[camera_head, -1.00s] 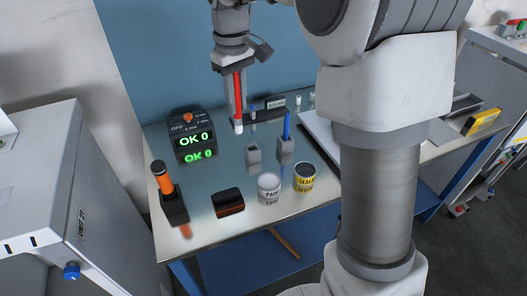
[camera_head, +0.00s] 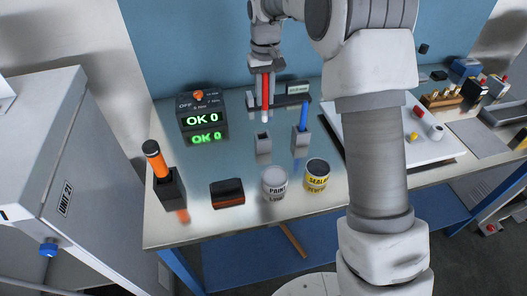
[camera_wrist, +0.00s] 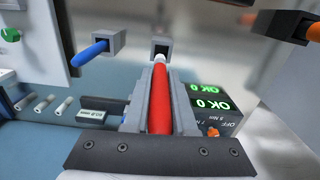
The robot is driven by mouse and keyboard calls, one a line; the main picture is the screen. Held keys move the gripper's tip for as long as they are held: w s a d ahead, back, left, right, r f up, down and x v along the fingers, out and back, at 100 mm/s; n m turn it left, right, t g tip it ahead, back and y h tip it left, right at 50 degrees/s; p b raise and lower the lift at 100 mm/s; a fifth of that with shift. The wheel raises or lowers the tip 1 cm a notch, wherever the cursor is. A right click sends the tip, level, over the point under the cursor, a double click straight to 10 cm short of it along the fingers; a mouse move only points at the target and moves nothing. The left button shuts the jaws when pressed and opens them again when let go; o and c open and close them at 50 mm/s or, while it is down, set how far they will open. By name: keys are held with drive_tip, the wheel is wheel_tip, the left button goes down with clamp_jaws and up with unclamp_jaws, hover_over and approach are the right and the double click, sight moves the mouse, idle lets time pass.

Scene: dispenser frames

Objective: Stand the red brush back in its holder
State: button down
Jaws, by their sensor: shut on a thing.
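My gripper (camera_head: 264,88) is shut on the red brush (camera_head: 265,92), which hangs upright with its white tip down. In the wrist view the red brush (camera_wrist: 160,100) lies between the two grey fingers (camera_wrist: 160,112), its white tip close to the opening of an empty grey holder (camera_wrist: 161,48). In the head view that empty holder (camera_head: 263,144) stands on the table below the brush tip, with a gap between them. A second grey holder (camera_head: 301,140) to its right has a blue brush (camera_head: 303,116) standing in it.
A paint can (camera_head: 275,184) and a sealer can (camera_head: 316,176) stand in front of the holders. A display box reading OK 0 (camera_head: 203,118) is at the left. An orange-handled tool (camera_head: 156,160) stands in a dark holder. A dark block (camera_head: 227,192) lies near the front edge.

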drive_tip(key=shift+m, duration=0.3)
drive_tip(key=f, duration=0.8)
drive_tip(key=shift+w+a, duration=0.3)
drive_tip(key=shift+w, duration=0.05)
drive_tip(key=shift+f, duration=2)
drive_tip(key=shift+f, duration=0.1)
drive_tip(key=shift+f, duration=0.15)
drive_tip(key=c, duration=0.7)
unclamp_jaws()
drive_tip(key=shift+c, duration=0.2)
